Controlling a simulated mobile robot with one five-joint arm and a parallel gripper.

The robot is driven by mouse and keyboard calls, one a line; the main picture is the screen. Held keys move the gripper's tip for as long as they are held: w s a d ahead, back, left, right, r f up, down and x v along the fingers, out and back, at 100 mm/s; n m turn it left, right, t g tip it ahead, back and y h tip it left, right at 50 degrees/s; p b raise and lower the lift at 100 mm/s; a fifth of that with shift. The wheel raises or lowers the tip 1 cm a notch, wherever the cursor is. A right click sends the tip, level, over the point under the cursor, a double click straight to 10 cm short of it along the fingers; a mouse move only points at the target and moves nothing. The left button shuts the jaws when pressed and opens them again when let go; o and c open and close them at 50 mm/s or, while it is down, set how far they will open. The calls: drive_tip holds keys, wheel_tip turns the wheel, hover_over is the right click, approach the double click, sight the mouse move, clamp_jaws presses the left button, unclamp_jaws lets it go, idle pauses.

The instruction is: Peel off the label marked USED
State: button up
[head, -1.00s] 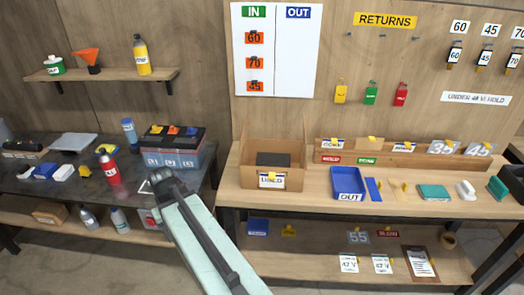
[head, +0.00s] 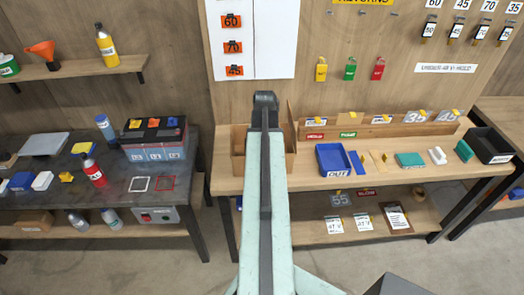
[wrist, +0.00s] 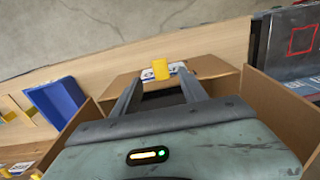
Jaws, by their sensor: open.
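The open cardboard box (head: 237,150) stands at the left end of the wooden bench, mostly behind my arm in the head view. In the wrist view the box (wrist: 215,66) is around and beyond my fingers. A white and blue label (wrist: 148,75) with a yellow tab (wrist: 160,70) shows on the box wall, between the fingertips in the picture. Its print is unreadable here; the earlier head view shows USED on it. In the head view my arm now hides that label. My gripper (wrist: 158,84) is open, with nothing between its fingers. Contact with the tab cannot be told.
A blue OUT tray (head: 333,158) and several small items stand to the right on the bench (head: 350,188). A battery (head: 158,134) sits on the dark table to the left.

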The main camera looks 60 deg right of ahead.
wheel_tip(320, 180, down, 7)
drive_tip(key=b, duration=0.5)
drive_tip(key=shift+w+a+r+b, duration=0.1)
drive_tip(key=shift+r+b, duration=0.05)
drive_tip(key=shift+b, duration=0.25)
drive_tip(key=shift+r, duration=0.1)
clamp_jaws()
